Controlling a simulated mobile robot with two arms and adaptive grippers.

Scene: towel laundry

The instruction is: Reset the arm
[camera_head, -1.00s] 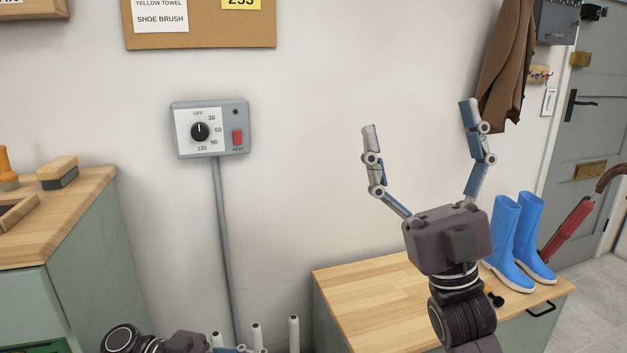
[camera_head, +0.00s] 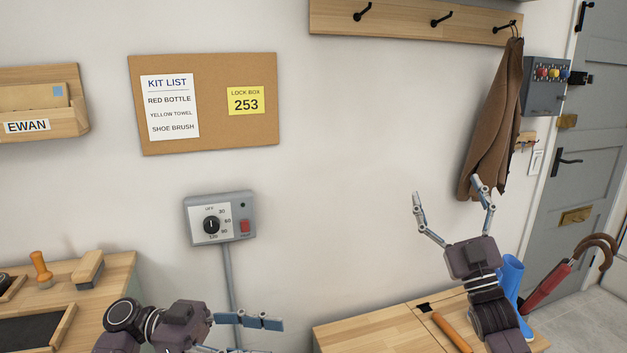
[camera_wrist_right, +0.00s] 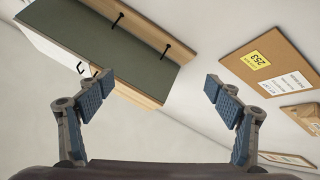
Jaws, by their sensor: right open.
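My right gripper (camera_head: 447,192) is open and empty, raised in front of the wall with its fingers pointing up, the right finger overlapping the lower part of a brown coat (camera_head: 495,125). In the right wrist view its two blue-grey fingers (camera_wrist_right: 158,92) are wide apart with nothing between them. My left gripper (camera_head: 248,335) is low in the head view, pointing right below the timer box. One finger shows; the other is cut off by the bottom edge, so its opening is unclear.
A timer box (camera_head: 220,218) and a corkboard (camera_head: 203,105) are on the wall. A wooden-topped cabinet (camera_head: 118,268) stands left, a wooden bench (camera_head: 370,333) below my right arm. Blue boots (camera_head: 510,278) and a red umbrella (camera_head: 547,288) are right, near the grey door (camera_head: 585,175).

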